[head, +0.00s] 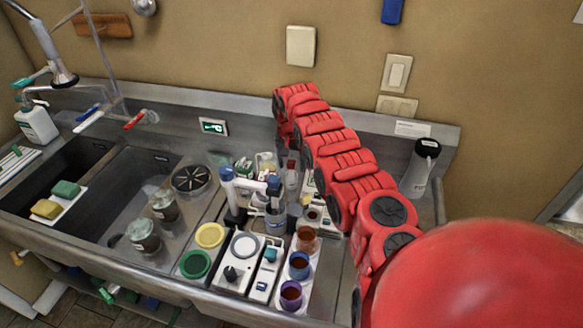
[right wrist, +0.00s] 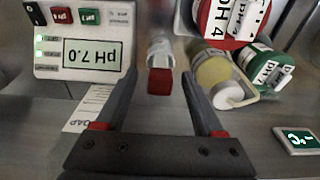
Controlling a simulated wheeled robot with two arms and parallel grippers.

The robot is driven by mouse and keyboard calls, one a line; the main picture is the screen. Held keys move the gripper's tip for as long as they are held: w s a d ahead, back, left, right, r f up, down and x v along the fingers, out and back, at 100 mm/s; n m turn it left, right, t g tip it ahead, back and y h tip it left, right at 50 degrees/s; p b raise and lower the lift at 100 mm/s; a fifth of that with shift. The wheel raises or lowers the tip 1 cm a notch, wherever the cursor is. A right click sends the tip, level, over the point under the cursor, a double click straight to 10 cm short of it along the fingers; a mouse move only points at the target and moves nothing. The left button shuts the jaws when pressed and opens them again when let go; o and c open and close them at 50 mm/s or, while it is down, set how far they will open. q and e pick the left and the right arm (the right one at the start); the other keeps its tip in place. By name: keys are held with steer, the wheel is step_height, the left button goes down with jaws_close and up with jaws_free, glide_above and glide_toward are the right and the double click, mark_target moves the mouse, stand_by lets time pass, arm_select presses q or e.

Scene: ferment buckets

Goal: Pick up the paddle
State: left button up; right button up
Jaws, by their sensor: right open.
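I cannot make out a paddle for certain in either view. My right gripper (right wrist: 160,60) is open in the right wrist view, with its two dark fingers apart. A small clear tube-like item with a dark red end (right wrist: 159,80) shows between the fingers, and I see no contact with them. In the head view my red right arm reaches from the lower right to the back of the counter. Its gripper is mostly hidden there behind the arm and the crowded items. My left gripper is not in view.
A pH meter reading 7.0 (right wrist: 92,52) stands left of the fingers. Cups (head: 291,295), a green lid (head: 195,264) and a sink (head: 112,190) crowd the counter.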

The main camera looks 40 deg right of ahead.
jaws_close()
stand_by(0.3)
steer(key=shift+r, duration=0.1)
